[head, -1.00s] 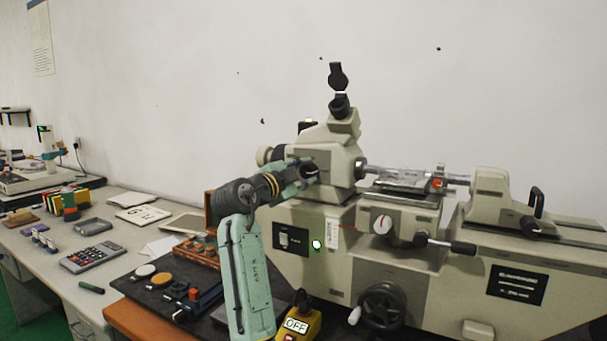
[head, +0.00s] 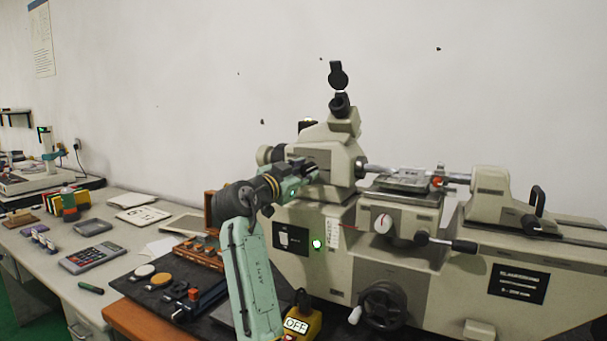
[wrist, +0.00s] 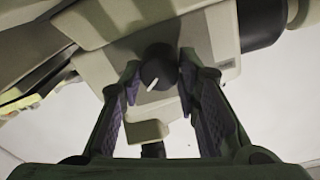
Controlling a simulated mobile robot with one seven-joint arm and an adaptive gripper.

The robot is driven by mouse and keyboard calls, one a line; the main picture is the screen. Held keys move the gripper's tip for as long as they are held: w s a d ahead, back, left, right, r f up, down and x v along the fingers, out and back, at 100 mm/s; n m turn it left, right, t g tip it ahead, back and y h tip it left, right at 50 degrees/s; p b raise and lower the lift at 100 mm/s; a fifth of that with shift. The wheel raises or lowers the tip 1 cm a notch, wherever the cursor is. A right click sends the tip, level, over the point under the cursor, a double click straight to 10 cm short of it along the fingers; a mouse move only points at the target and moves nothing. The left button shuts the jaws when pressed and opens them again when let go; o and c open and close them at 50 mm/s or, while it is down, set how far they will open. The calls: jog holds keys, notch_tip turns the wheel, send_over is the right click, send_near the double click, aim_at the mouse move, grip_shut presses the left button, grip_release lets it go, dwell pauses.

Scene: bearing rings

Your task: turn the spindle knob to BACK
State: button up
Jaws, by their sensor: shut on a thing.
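The line slants toward the lower left of that picture. My gripper (wrist: 160,74) has one purple-padded finger on each side of the knob and is shut on it. I cannot read any position marks around the knob.
Another knob (head: 382,224), white with a red mark, is on the machine front. Below it are a dark handwheel (head: 383,306) and a yellow box marked OFF (head: 302,322).

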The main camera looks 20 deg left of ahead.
jog(key=n, duration=1.1)
jog(key=shift+t+y+p, duration=0.3)
jog(key=shift+y+p, duration=0.05)
jog(key=shift+y, duration=0.05)
jog(key=shift+n, duration=0.4)
jog(key=o, duration=1.2)
jog(key=shift+c, duration=0.2)
jog(key=r+v, duration=0.1)
jog(key=v, duration=1.1)
jog(key=shift+f, duration=0.45)
